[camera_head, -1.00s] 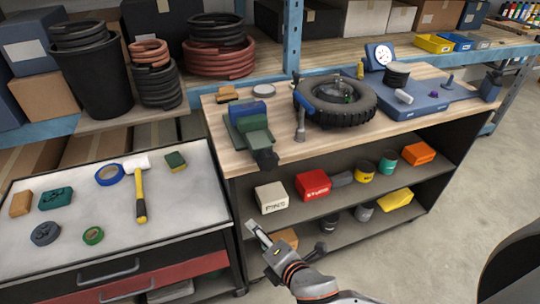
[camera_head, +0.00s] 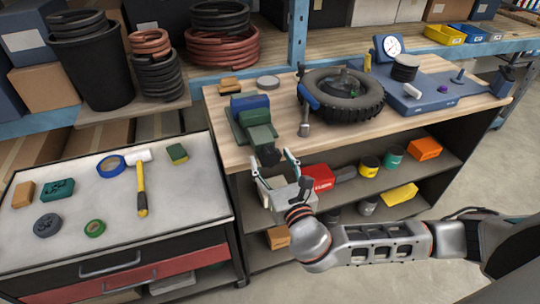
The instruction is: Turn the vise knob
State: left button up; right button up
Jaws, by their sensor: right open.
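The green vise (camera_head: 256,124) stands near the left front corner of the wooden bench top, with a blue block (camera_head: 249,102) at its back. Its dark knob (camera_head: 268,156) sticks out over the bench's front edge. My right gripper (camera_head: 272,168) is open, its two fingers spread and pointing up towards the knob, just in front of and below it in the picture. Whether a finger touches the knob I cannot tell. Nothing shows between the fingers. My left gripper is out of view.
A tire (camera_head: 342,95) and a blue scale (camera_head: 440,92) stand on the bench (camera_head: 222,150) to the right of the vise. Boxes and cans, including a red box (camera_head: 318,177), fill the shelves below. A tool cart (camera_head: 100,245) with a hammer (camera_head: 140,188) stands at left.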

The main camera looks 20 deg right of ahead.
jog(key=shift+w, duration=0.85)
jog(key=c, duration=1.1)
jog(key=shift+o, duration=0.2)
